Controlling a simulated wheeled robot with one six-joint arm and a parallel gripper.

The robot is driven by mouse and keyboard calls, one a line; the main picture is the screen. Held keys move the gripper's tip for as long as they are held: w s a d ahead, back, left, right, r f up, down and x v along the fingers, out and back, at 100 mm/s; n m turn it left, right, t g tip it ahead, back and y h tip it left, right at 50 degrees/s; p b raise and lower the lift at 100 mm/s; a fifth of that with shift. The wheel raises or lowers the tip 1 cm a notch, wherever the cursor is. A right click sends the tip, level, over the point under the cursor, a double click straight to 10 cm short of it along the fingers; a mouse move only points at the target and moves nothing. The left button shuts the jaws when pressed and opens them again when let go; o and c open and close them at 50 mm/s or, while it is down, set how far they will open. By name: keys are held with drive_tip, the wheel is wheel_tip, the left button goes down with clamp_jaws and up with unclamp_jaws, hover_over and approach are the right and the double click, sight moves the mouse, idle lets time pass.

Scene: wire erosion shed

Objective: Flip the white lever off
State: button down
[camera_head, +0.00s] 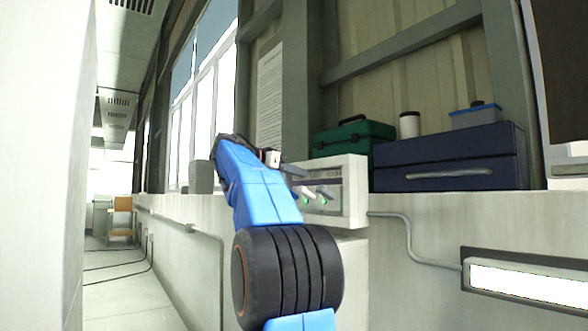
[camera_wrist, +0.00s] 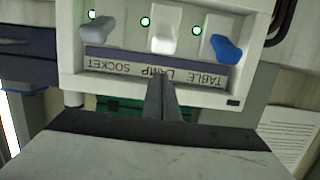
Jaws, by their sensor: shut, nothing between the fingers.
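The white lever (camera_wrist: 165,32) is the middle one of three on a pale switch box (camera_head: 355,190), with a lit green lamp beside it. A grey lever (camera_wrist: 97,30) is on its left and a blue lever (camera_wrist: 224,48) on its right in the wrist view, where the box appears upside down. My gripper (camera_wrist: 162,82) is shut and empty. Its tips overlap the label strip by the word LAMP, in line with the white lever and apart from it in the picture. In the head view my gripper (camera_head: 300,172) is at the box's upper front; my arm hides part of the box.
A green case (camera_head: 352,138) and a dark blue toolbox (camera_head: 450,160) stand on the ledge behind and right of the box. A conduit (camera_head: 408,238) runs from the box to a lit wall lamp (camera_head: 520,284).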

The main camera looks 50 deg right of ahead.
drive_tip(key=shift+w+a+f, duration=0.1)
drive_tip(key=shift+a+f, duration=0.2)
drive_tip(key=shift+f, duration=0.3)
drive_tip(key=shift+w+a+f, duration=0.1)
drive_tip(key=shift+a+f, duration=0.2)
drive_tip(key=shift+f, duration=0.25)
